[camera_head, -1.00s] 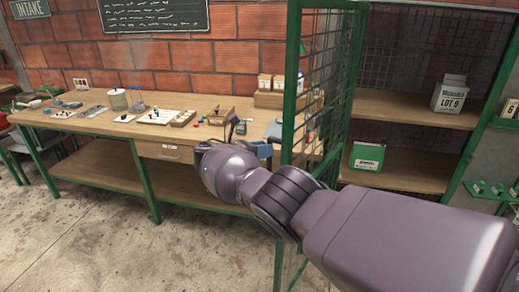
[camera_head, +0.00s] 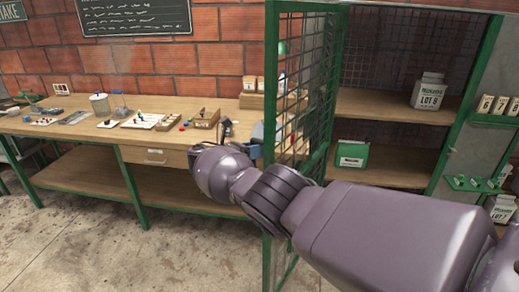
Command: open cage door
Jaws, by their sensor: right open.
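The cage door (camera_head: 308,75) is a green metal frame with wire mesh. It stands swung outward from the cage, and the shelves inside show to its right. My right arm comes in from the lower right and crosses in front of the door, hiding its lower middle. My right gripper (camera_head: 222,133) is open, beyond the door's near left edge and over the right end of the workbench. It appears empty, and I see no clear contact with the door. No handle or latch can be made out. My left gripper is not in view.
A wooden workbench (camera_head: 75,127) with green legs and small items runs along the brick wall at left. Concrete floor (camera_head: 90,235) is clear at lower left.

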